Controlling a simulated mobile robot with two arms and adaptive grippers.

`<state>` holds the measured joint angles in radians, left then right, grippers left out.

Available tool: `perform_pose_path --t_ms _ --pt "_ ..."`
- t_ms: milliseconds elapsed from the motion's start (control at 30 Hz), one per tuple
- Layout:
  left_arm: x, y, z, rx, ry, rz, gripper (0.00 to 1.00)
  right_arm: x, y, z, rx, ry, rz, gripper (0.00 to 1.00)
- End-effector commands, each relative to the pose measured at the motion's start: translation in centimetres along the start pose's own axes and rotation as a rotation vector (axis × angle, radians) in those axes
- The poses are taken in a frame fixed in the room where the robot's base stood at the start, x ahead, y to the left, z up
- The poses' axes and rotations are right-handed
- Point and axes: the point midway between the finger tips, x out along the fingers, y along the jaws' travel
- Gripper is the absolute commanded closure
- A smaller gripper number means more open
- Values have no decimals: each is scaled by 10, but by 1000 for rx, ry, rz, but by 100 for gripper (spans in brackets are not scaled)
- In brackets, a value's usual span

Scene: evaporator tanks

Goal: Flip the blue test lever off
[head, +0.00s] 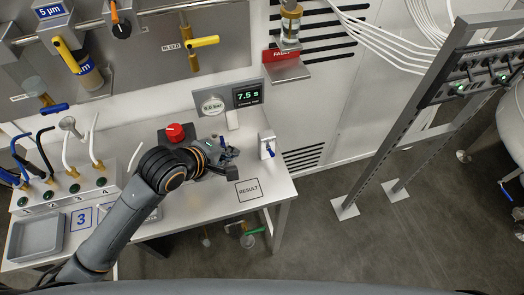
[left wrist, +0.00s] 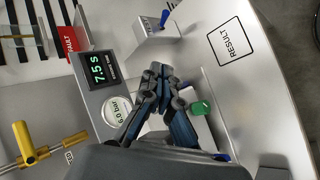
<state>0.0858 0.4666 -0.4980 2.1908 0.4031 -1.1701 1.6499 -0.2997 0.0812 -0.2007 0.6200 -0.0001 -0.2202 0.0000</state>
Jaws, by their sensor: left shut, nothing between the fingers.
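The blue test lever (head: 269,150) is on a small pale box (head: 264,137) at the back right of the bench. In the left wrist view the blue lever (left wrist: 164,18) sticks out from its box (left wrist: 152,42), near the top. My left gripper (head: 228,153) is over the bench, to the left of the lever and apart from it. In the left wrist view its fingertips (left wrist: 157,72) are together with nothing between them, and the lever lies beyond them. My right gripper is not in view.
A display (head: 247,95) reads 7.5 s beside a round gauge (head: 212,106). A red button (head: 175,131) stands left of my gripper. The RESULT square (head: 249,190) is bare. Coloured hoses (head: 66,150) and a grey tray (head: 36,236) are at left.

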Motion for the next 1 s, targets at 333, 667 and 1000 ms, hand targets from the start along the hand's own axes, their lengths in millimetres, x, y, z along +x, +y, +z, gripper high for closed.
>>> perform_pose_path --t_ms 333,667,1000 --pt "0 2 0 -16 -2 3 100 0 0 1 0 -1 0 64" --pt "29 3 0 -15 -2 1 100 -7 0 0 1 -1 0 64" --pt "92 3 0 -14 -1 1 100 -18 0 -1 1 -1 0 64"
